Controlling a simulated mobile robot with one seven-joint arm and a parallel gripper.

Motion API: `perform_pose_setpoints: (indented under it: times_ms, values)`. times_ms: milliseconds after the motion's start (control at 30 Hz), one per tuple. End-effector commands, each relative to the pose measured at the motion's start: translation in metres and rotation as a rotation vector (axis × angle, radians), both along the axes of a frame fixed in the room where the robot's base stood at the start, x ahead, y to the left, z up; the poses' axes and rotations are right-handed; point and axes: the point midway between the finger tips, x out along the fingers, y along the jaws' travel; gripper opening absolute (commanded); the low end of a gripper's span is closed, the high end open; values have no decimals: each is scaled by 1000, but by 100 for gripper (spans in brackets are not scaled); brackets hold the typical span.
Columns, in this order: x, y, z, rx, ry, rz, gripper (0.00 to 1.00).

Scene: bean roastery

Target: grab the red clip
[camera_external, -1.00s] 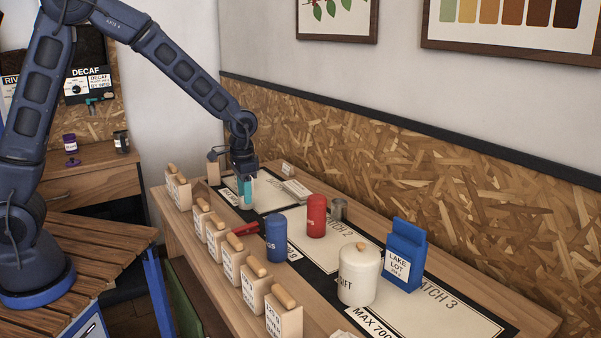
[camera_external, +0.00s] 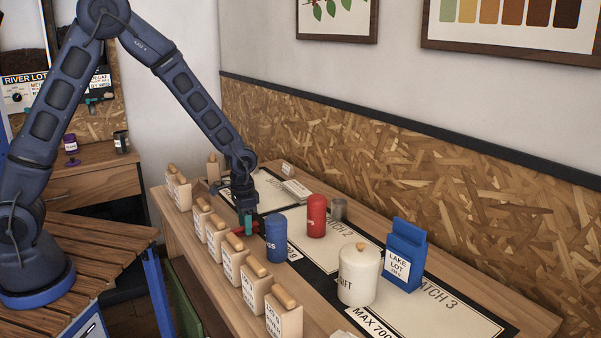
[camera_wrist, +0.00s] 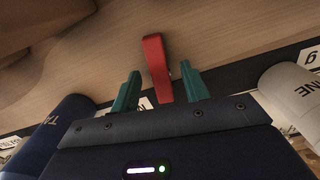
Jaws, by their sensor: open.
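The red clip (camera_wrist: 157,66) lies on the wooden bench top in the wrist view, its near end between the two teal fingertips. My gripper (camera_wrist: 160,92) is open around that near end, with a gap on each side. In the external view, my gripper (camera_external: 246,224) is low over the bench beside the blue canister (camera_external: 276,239). The red clip (camera_external: 238,230) shows there as a small red piece, partly hidden behind the fingers.
A red canister (camera_external: 316,216), a cream lidded jar (camera_external: 359,275) and a blue bag (camera_external: 404,254) stand to the right. Several wooden-handled blocks (camera_external: 235,257) line the bench's front edge. In the wrist view, canisters flank my gripper, the blue one (camera_wrist: 68,117) at left.

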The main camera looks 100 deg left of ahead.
Motion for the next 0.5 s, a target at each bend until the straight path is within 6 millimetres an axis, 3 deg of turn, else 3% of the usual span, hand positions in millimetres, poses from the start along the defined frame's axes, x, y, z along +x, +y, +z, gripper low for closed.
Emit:
perform_pose_setpoints:
  times_ms: [333,500]
  values:
    - [0,0,-7,0,0,1,45]
    - [0,0,-7,0,0,0,12]
